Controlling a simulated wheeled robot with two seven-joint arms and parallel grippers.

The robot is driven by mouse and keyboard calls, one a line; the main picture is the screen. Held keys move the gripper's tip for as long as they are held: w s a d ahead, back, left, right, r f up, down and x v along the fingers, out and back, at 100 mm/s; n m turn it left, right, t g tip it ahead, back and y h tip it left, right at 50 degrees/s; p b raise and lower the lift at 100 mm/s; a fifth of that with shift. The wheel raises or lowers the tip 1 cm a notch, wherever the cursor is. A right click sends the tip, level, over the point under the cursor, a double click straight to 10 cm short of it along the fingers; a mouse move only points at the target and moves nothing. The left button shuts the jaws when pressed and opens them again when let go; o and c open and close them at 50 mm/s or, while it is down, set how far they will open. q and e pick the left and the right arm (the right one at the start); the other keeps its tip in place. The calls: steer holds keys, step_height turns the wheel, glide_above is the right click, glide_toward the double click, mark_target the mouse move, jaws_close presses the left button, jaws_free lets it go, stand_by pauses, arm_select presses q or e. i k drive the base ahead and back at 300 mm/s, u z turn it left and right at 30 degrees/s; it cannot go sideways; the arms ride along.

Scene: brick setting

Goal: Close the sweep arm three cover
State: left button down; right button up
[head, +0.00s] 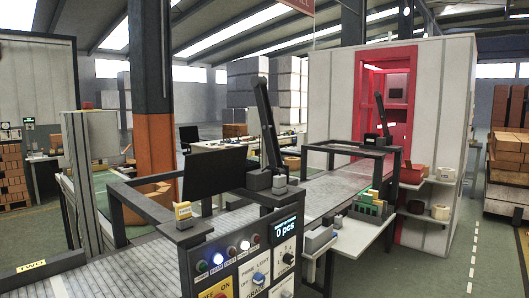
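No label in the head view marks the sweep arm three cover, so I cannot tell which part it is. A dark raised bar (265,124) stands tilted above grey blocks beside the conveyor. A second, smaller dark raised bar (382,114) stands farther back on the right, by the black frame over the belt. A dark flat panel (214,173) stands upright left of the nearer bar. Neither of my grippers is in view.
A control panel (240,262) with knobs, lit buttons and a "0 pcs" display stands in front. The conveyor belt (340,188) runs back to the right. An orange and grey column (154,147) rises at left. Open floor (480,240) lies at right.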

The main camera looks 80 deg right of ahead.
mark_target(207, 174)
steer(key=z, duration=2.4)
